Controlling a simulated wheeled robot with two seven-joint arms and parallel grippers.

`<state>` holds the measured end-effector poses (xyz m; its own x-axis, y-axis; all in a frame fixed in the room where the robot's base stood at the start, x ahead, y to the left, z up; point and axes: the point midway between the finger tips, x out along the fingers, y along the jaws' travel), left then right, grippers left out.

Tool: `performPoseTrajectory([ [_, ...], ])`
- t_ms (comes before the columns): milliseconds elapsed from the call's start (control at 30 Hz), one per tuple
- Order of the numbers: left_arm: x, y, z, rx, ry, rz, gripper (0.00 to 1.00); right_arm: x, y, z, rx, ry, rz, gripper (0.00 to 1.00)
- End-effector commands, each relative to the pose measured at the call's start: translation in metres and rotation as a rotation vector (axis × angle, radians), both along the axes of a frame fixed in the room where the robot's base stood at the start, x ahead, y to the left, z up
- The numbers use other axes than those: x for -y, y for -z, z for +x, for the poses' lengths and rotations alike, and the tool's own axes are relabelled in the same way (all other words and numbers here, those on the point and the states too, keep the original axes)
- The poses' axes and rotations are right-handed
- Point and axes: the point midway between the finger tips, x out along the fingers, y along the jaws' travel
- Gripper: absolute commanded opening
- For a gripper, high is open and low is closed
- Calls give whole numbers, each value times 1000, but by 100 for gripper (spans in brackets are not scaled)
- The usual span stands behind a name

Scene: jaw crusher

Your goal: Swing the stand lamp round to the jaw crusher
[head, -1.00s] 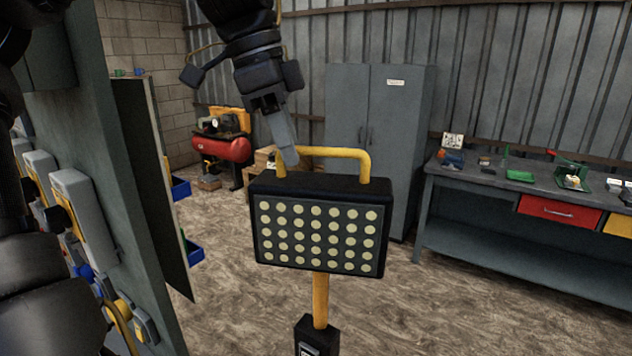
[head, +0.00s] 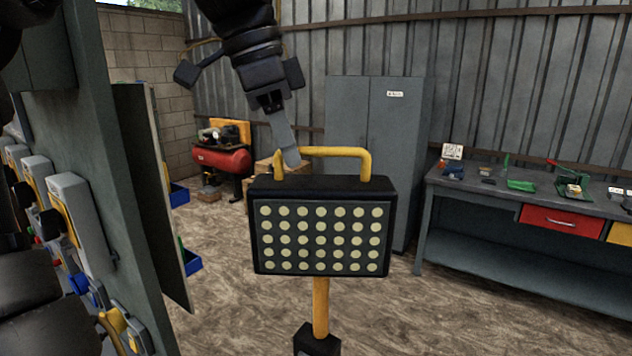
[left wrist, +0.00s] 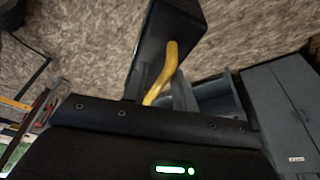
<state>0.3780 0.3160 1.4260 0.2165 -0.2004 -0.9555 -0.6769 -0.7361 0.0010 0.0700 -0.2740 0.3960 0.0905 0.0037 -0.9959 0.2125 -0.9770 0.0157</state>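The stand lamp (head: 321,238) has a black rectangular head with rows of pale round lights facing me, a yellow handle (head: 340,153) on top and a yellow pole below. My left gripper (head: 290,156) comes down from above onto the left end of the handle and appears shut on it; one finger hides the other. In the left wrist view the yellow handle (left wrist: 162,75) runs down between the finger area, with the dark lamp head (left wrist: 172,35) beyond. My right gripper is not in view. I cannot make out the jaw crusher for certain.
A grey-green panel with switch boxes (head: 75,210) stands close on the left. A grey cabinet (head: 372,130) and a workbench (head: 500,200) with a red drawer stand behind and to the right. A red compressor (head: 222,160) is at the back. The floor around the lamp is clear.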

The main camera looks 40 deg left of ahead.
Motion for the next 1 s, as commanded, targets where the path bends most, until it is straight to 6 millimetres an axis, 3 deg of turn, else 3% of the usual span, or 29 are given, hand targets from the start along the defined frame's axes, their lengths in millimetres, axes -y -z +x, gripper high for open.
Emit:
performPoseTrajectory([
  [333, 4, 2, -3, -1, -101, 1, 25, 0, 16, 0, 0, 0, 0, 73],
  [800, 5, 0, -4, -1, -131, 0, 25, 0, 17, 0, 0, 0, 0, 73],
  [1000, 11, 0, -7, 0, -252, 0, 25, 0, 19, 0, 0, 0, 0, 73],
])
